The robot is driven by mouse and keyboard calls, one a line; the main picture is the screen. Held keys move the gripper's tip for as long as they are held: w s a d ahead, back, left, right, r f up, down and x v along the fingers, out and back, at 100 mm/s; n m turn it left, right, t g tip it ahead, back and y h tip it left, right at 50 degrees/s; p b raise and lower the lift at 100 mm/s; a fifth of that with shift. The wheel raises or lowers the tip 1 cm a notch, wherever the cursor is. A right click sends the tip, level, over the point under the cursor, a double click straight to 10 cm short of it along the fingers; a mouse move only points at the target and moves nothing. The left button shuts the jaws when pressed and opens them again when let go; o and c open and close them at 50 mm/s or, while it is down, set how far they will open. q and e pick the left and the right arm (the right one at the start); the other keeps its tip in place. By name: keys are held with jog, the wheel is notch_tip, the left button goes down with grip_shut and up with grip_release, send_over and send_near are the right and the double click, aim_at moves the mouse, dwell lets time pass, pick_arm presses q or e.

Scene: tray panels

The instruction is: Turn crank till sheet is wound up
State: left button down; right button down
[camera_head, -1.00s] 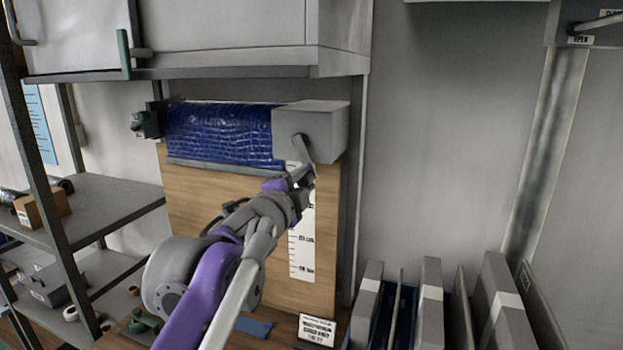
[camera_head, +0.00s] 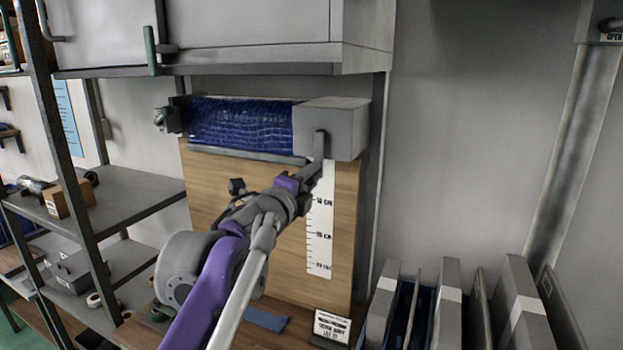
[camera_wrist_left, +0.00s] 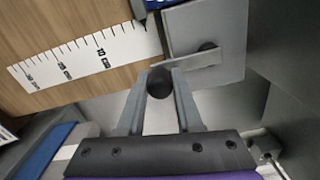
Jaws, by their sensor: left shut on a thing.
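The blue sheet (camera_head: 240,124) is wound on a roller at the top of a wooden board (camera_head: 345,225); a grey bar (camera_head: 250,153) runs along its lower edge. A grey box (camera_head: 340,130) sits at the roller's right end and carries the crank (camera_head: 319,146), whose arm hangs down. My left gripper (camera_head: 312,172) is at the crank's lower end. In the left wrist view my left gripper (camera_wrist_left: 160,85) is shut on the dark round crank knob (camera_wrist_left: 160,82), and the crank arm (camera_wrist_left: 190,60) runs from it to the box. My right gripper is not in view.
A white scale strip (camera_head: 320,235) is on the board below the crank. A cabinet (camera_head: 250,35) hangs just above the roller. Shelves (camera_head: 120,205) stand at left, and upright panels (camera_head: 450,310) stand at lower right. A small sign (camera_head: 331,326) stands below the board.

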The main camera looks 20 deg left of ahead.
pick_arm(q)
jog(key=c, duration=0.6)
grip_release()
jog(key=shift+s+a+f, duration=0.1)
jog(key=shift+s, duration=0.4)
jog(key=s+b, duration=0.2)
jog(key=s, duration=0.7)
jog(key=shift+s+a, duration=0.15)
jog(key=shift+s, duration=0.25)
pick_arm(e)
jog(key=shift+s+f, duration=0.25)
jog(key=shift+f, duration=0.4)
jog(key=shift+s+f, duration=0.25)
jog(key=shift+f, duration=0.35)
